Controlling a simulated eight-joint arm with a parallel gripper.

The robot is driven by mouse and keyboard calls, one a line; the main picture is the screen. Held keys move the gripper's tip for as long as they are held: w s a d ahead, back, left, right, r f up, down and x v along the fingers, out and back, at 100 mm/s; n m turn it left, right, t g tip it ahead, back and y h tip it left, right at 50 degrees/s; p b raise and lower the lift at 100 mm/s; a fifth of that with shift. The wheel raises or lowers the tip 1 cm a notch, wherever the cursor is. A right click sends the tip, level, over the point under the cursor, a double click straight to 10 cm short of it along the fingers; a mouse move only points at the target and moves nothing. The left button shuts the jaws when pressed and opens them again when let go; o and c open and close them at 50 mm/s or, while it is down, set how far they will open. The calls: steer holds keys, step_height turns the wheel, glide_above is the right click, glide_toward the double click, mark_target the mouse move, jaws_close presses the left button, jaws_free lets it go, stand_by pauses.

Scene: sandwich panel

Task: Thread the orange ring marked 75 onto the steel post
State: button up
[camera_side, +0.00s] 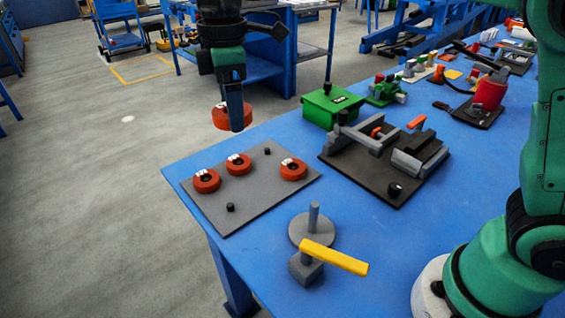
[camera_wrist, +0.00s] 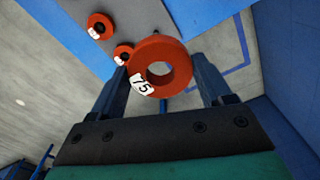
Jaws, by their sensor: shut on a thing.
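The orange ring marked 75 (camera_wrist: 174,52) is between the two fingers of my gripper (camera_wrist: 165,80), its white label facing the wrist camera. In the side view my gripper (camera_side: 236,112) is shut on this ring (camera_side: 221,118) and holds it in the air above the far left part of the table, beyond the grey plate. One finger hides part of the ring there. The steel post (camera_side: 314,217) stands upright and bare on a round grey base (camera_side: 303,236) near the table's front edge, well below and to the right of the ring.
The grey plate (camera_side: 258,186) carries three other orange rings (camera_side: 207,181) and two black knobs. A yellow-handled lever (camera_side: 334,257) stands just in front of the post base. A dark fixture plate (camera_side: 345,171) and a green box (camera_side: 330,106) stand to the right.

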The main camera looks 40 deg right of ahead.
glide_above(315, 204)
step_height(315, 204, down, 6)
steer(key=shift+r, duration=0.1)
steer(key=shift+f, duration=2.6)
steer(key=shift+f, duration=0.1)
steer(key=shift+f, duration=1.55)
steer(key=shift+f, duration=0.1)
steer(key=shift+f, duration=1.1)
steer(key=shift+f, duration=0.25)
steer(key=shift+f, duration=0.45)
steer(key=shift+f, duration=0.35)
